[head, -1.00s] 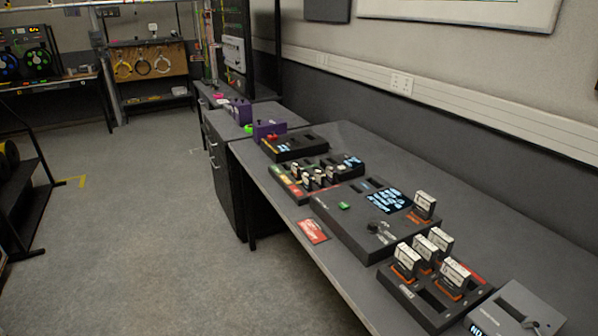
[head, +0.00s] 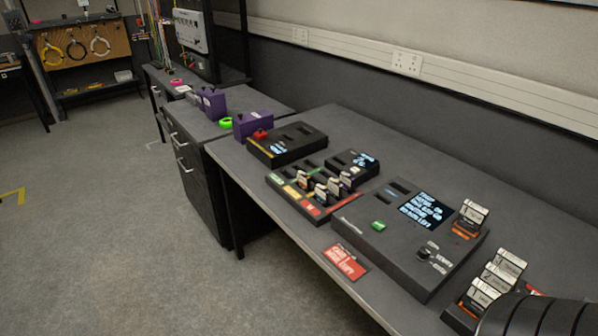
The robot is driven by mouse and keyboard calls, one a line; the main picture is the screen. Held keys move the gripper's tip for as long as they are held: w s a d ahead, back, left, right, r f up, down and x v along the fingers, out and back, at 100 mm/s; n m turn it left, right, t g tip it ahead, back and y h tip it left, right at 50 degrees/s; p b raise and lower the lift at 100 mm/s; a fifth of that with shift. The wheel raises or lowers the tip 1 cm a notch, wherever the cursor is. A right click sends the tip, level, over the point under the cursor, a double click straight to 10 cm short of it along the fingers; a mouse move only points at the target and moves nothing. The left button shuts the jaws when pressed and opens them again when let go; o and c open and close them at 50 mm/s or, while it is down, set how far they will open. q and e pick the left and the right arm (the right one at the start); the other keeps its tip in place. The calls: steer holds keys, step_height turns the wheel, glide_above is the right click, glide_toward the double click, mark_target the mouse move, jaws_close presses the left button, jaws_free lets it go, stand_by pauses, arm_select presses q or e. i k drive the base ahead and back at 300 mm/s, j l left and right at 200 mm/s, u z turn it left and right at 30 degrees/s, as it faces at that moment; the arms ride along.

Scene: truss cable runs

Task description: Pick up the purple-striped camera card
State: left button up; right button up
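Several small camera cards (head: 321,189) stand upright in a dark card holder (head: 283,192) with red, yellow and green labels, on the long bench. Their stripes are too small to read, so I cannot tell which card is purple-striped. A dark ribbed rounded part of my own arm fills the lower right corner of the head view. Neither of my grippers shows.
A black slotted box (head: 287,143) stands behind the holder. A larger console (head: 380,245) with a lit screen, green button and knob is in front. A red card (head: 346,263) lies by the front edge. Purple boxes (head: 253,127) are beyond.

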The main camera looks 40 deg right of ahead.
mark_target(349, 182)
steer(key=i+z, duration=0.2)
steer(key=i, duration=0.2)
steer(key=i+j+z, duration=0.2)
steer(key=i, duration=0.15)
steer(key=i+j+z, duration=0.35)
steer(key=i+z, duration=0.25)
steer(key=i+j+z, duration=0.1)
steer(key=z, duration=0.25)
steer(key=i+j+z, duration=0.2)
steer(key=z, duration=0.15)
steer(key=i+j+z, duration=0.15)
steer(key=j+z, duration=0.2)
steer(key=i+j+z, duration=0.1)
steer(key=j+z, duration=0.25)
steer(key=j, duration=0.15)
